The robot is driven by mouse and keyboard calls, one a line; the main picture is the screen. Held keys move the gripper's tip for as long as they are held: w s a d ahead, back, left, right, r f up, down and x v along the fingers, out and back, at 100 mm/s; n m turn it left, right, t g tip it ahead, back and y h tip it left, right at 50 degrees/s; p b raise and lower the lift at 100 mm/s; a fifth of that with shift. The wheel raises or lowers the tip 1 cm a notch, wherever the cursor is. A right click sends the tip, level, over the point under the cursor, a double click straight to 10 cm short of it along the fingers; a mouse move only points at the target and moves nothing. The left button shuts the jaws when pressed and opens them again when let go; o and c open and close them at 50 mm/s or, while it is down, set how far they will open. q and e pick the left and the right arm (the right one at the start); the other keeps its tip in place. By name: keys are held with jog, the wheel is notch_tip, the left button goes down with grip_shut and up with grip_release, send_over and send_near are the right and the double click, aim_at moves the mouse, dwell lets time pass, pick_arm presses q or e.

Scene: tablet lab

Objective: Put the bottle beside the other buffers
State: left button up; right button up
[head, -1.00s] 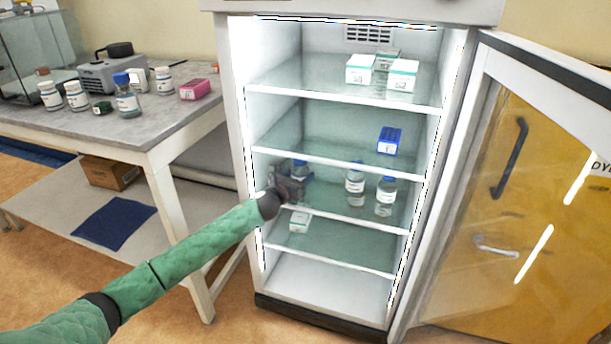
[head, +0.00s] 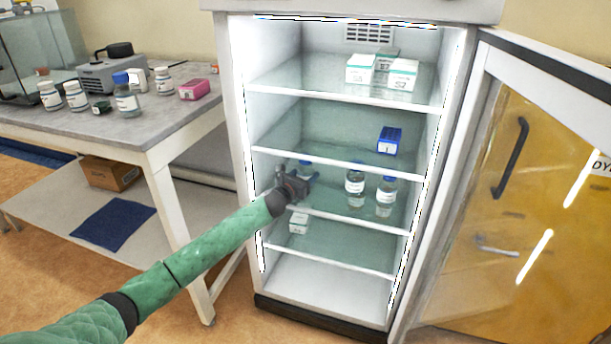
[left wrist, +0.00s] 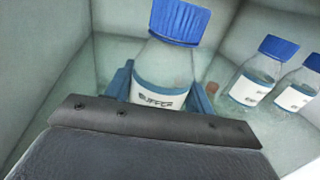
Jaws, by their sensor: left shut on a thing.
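My left gripper (head: 297,182) reaches into the open fridge at the third shelf. It is shut on a clear bottle with a blue cap; in the left wrist view the bottle (left wrist: 163,72) stands between the fingers, its white label reading "BUFFER". In the head view the gripper mostly hides it, with only a bit of blue showing. Two other blue-capped buffer bottles (head: 355,186) (head: 386,196) stand on the same shelf to the right, apart from the held one. They also show in the left wrist view (left wrist: 255,75). I cannot tell whether the held bottle touches the shelf. My right gripper is not in view.
The fridge door (head: 545,190) stands open at the right. White boxes (head: 403,74) are on the top shelf, a blue box (head: 389,140) on the second, a small white box (head: 299,222) below. A bench (head: 150,130) with several bottles stands left.

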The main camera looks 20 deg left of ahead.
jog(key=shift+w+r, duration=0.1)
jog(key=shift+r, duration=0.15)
pick_arm(q)
jog(key=o, duration=1.3)
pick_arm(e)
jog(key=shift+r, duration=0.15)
pick_arm(q)
jog(key=shift+r, duration=0.1)
jog(key=v, duration=1)
jog(key=shift+s+p, duration=0.2)
jog(key=shift+p, duration=0.1)
jog(key=shift+s+a, duration=0.15)
jog(key=shift+s, duration=0.65)
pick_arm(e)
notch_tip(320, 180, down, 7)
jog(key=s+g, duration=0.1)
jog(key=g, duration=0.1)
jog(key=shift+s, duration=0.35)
